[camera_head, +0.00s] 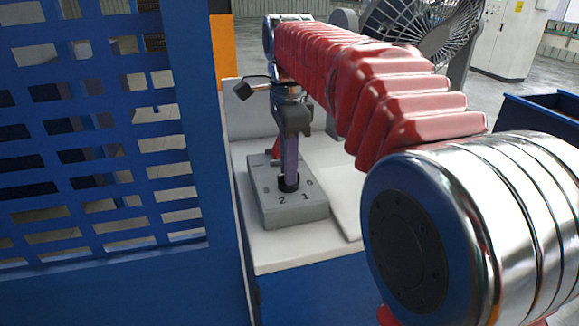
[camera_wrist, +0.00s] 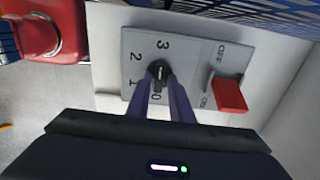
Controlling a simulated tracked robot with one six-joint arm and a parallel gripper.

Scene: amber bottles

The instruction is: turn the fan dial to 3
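The fan dial (camera_wrist: 158,72) is a small black knob on a grey control box (camera_head: 306,212). In the wrist view the marks 0, 1, 2 and 3 run from below the knob, around its left, to above it. A short white mark shows on the knob, but I cannot tell surely which number it points to. My gripper (camera_wrist: 160,80) points down at the box, its two purple fingers on either side of the knob. Whether they press on it or stand slightly apart is unclear. In the head view my gripper (camera_head: 289,183) hides most of the dial.
A red switch (camera_wrist: 230,95) sits beside the dial on the same box, with OFF and ON labels. A fan (camera_head: 425,30) stands behind my arm. A blue slotted panel (camera_head: 185,120) rises close on the left.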

